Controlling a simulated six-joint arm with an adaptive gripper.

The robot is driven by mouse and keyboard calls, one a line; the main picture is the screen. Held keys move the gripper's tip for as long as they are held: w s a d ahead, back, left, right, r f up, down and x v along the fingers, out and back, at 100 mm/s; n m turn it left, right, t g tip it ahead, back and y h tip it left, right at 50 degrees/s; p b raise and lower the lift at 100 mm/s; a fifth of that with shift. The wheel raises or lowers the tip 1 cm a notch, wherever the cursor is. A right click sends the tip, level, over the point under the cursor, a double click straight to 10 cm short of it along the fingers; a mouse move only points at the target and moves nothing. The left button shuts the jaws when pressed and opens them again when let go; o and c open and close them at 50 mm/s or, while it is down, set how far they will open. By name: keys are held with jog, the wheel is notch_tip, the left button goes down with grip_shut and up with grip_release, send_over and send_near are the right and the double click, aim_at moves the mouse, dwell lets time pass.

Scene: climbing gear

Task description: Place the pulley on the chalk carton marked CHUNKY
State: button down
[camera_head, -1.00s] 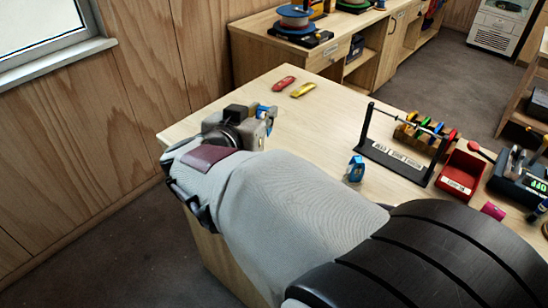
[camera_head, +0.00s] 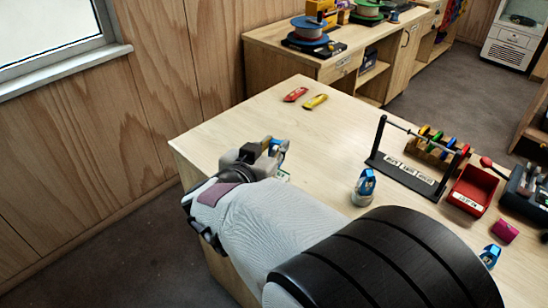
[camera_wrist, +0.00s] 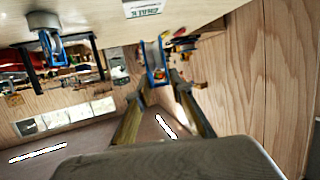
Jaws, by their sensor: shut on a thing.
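My gripper (camera_head: 274,148) is over the left part of the table and is shut on a blue pulley (camera_wrist: 153,62), which sits between its two fingertips in the wrist view. In the head view only a bit of this pulley (camera_head: 284,147) shows past the gripper. A white carton with green lettering (camera_wrist: 143,8) shows at the top edge of the wrist view. Its lettering is too blurred to read surely. In the head view a small white and green piece (camera_head: 285,177) shows just below the gripper, mostly hidden by my arm. I cannot read CHUNKY anywhere.
Another blue pulley-like piece (camera_head: 366,183) stands right of my gripper. A black rack (camera_head: 411,177), red tray (camera_head: 473,190), magenta block (camera_head: 505,231) and another blue piece (camera_head: 490,256) are further right. Red (camera_head: 296,94) and yellow (camera_head: 315,102) pieces lie behind. The table's middle is clear.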

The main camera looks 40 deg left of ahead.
jog(key=shift+f, duration=1.85)
jog(key=shift+f, duration=0.15)
jog(key=c, duration=1.8)
grip_release()
jog(key=shift+r, duration=0.2)
jog(key=v, duration=1.2)
jog(key=shift+d, duration=0.1)
jog(key=shift+w, duration=0.1)
